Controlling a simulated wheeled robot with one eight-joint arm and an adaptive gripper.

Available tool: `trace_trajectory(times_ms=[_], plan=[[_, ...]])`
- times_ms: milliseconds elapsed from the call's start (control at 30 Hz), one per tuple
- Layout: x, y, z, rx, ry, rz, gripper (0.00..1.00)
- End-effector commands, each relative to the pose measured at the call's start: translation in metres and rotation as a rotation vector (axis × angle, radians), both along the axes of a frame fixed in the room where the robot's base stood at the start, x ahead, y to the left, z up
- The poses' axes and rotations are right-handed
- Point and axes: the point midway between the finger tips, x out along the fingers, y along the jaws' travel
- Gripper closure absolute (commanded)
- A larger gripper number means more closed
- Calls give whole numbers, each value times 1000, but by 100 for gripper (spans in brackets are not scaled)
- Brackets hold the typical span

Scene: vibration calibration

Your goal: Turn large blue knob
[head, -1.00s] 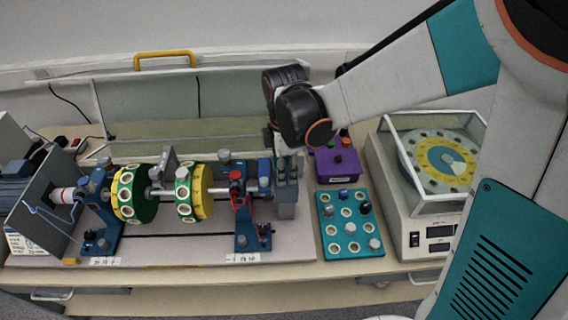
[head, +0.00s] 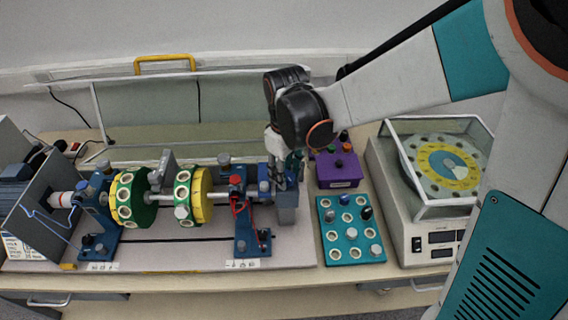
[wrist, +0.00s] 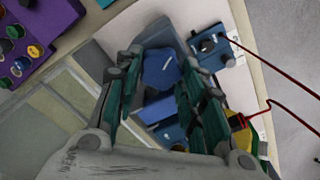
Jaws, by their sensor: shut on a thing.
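The large blue knob (wrist: 161,71) sits between my gripper's two fingers in the wrist view, on the end of the rotor rig. My gripper (wrist: 163,62) is shut on it, with a dark green finger on each side. In the head view my gripper (head: 283,180) points down at the right end of the rig, beside the grey end block (head: 287,210). My fingers hide much of the knob there, and its exact angle cannot be told.
The rotor rig with green-yellow discs (head: 128,198) stands left of my gripper. A purple button box (head: 338,170), a teal tray of round parts (head: 350,256) and a scale under a clear cover (head: 408,232) stand to the right. Red wires (wrist: 285,80) run near my fingers.

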Motion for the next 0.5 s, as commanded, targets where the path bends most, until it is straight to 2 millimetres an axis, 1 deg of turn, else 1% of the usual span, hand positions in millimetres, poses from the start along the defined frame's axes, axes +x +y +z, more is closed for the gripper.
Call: trace_trajectory(times_ms=[500], plan=[[1, -2, 0, 0, 0, -487, 87]])
